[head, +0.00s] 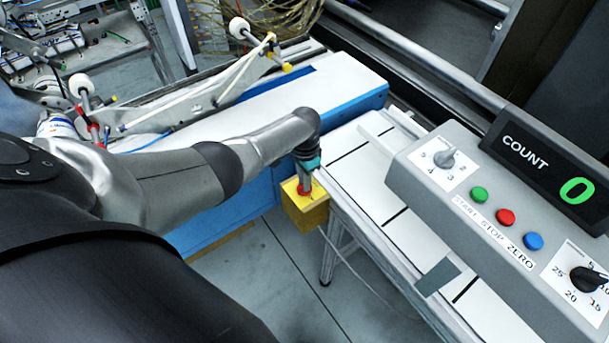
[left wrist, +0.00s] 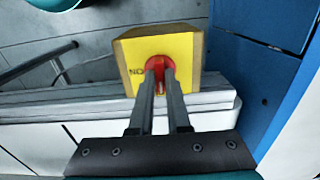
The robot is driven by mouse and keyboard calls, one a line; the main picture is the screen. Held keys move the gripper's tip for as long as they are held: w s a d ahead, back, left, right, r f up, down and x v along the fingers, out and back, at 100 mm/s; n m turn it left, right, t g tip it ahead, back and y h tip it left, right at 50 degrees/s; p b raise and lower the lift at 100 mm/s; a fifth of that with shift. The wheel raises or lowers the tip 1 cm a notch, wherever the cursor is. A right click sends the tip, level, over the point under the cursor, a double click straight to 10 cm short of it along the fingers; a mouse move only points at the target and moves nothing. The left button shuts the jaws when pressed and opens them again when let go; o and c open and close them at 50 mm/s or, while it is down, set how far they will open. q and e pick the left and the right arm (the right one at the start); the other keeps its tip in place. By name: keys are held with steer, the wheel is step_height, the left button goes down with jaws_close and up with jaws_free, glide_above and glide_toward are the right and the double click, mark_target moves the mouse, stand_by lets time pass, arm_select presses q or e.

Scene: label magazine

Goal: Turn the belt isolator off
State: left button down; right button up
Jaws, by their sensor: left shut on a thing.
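In the left wrist view the yellow box (left wrist: 190,45) faces me, with "ON" lettered beside the red knob (left wrist: 160,66). My left gripper (head: 304,186) reaches down to the box from above. In the left wrist view its two fingers (left wrist: 160,75) are closed on the knob and hide its middle. The knob's exact angle is hard to tell. My right gripper is in neither view.
A grey control panel (head: 500,230) with green, red and blue buttons and two dials stands right of the isolator. A counter display (head: 545,165) reads 0. A blue and white cabinet (head: 340,85) lies behind my left arm. Floor (head: 270,270) is open in front.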

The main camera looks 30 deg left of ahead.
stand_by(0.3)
arm_select(q)
steer(key=c, duration=0.9)
jaws_free()
step_height(320, 180, up, 15)
steer(key=p, duration=0.5)
steer(key=shift+r, duration=0.15)
